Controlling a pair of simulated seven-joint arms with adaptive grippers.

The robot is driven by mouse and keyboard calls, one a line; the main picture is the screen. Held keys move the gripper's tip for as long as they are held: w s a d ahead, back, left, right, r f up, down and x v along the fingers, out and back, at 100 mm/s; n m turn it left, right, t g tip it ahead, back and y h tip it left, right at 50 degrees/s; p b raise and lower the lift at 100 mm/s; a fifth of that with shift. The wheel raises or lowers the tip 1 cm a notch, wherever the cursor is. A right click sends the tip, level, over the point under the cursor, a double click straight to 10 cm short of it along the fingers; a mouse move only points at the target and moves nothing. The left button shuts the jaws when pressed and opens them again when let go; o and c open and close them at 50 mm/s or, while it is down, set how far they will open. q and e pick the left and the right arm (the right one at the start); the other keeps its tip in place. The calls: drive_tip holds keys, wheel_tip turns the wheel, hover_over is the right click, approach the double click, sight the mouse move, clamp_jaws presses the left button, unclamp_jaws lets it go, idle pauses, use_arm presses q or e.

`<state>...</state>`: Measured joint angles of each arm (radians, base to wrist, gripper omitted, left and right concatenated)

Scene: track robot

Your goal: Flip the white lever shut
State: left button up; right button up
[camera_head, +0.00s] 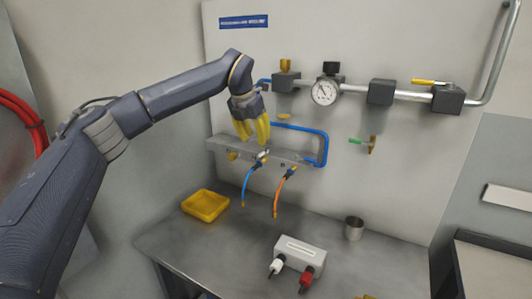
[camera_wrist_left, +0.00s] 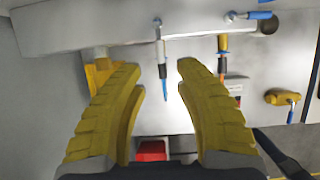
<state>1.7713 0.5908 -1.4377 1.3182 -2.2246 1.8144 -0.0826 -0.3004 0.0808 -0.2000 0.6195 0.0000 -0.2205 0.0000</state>
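A small pale fitting that may be the white lever (camera_head: 262,155) sits on the front of the grey manifold bar (camera_head: 222,142), above the blue hose. It is too small to tell its position. In the left wrist view, a pale fitting (camera_wrist_left: 162,50) with a blue end hangs below the bar (camera_wrist_left: 90,25), beyond the fingers. My left gripper (camera_head: 253,138) has yellow fingers pointing down, just above and in front of the bar. In the left wrist view its fingers (camera_wrist_left: 157,66) are apart with nothing between them. My right gripper is not in view.
An orange hose (camera_head: 279,195) hangs beside the blue hose (camera_head: 246,185). A blue pipe (camera_head: 325,148) loops right of the bar. Below are a yellow tray (camera_head: 205,205), a metal cup (camera_head: 353,228) and a box (camera_head: 300,252) with white and red knobs. A gauge (camera_head: 325,91) is above.

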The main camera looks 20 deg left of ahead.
sight(263, 154)
use_arm(q)
drive_tip(key=shift+x, duration=3.5)
clamp_jaws()
